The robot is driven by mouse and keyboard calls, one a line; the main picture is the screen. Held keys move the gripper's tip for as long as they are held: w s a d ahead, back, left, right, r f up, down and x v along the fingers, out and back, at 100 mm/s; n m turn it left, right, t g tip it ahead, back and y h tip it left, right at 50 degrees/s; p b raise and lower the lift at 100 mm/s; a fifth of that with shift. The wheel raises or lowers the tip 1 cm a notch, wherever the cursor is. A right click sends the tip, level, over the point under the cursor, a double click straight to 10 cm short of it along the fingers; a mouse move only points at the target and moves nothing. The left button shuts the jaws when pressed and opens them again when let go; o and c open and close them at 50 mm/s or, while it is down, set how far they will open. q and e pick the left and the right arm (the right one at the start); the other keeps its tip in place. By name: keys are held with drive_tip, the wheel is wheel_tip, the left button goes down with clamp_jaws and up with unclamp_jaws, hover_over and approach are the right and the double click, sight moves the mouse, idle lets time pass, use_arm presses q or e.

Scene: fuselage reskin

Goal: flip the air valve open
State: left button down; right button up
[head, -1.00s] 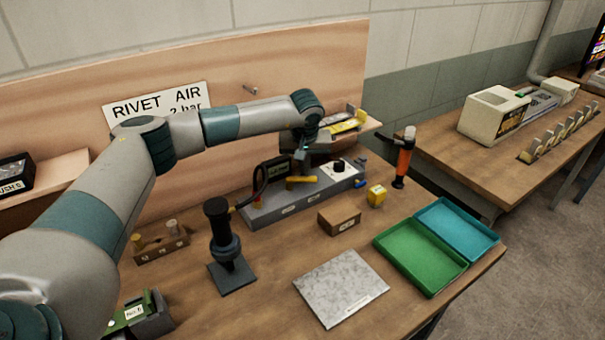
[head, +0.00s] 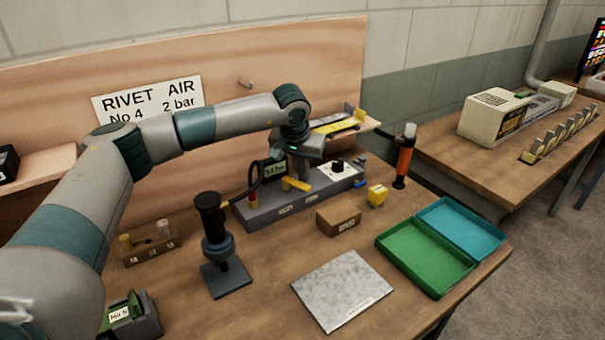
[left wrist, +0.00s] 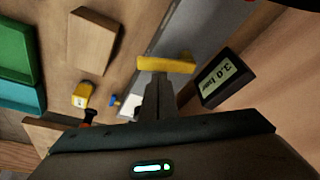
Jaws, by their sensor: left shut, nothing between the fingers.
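The air valve's yellow lever (head: 296,184) sits on the long grey box (head: 262,212) on the bench. It lies at an angle across the box and also shows in the left wrist view (left wrist: 166,64). Beside it a small black gauge (head: 275,170) has a lit display, which reads about 3.0 bar in the left wrist view (left wrist: 223,79). My left gripper (head: 301,173) is shut and empty, its fingers pointing down right at the lever. In the left wrist view the fingertips (left wrist: 157,78) overlap the lever's edge; I cannot tell whether they touch. My right gripper is out of view.
A black-handled tool on a stand (head: 213,235) is left of the box. Green (head: 410,270) and blue (head: 470,222) trays and a metal plate (head: 345,290) lie in front.

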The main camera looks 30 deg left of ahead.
use_arm(q)
drive_tip(key=shift+s+d, duration=0.1)
drive_tip(key=shift+d, duration=0.6)
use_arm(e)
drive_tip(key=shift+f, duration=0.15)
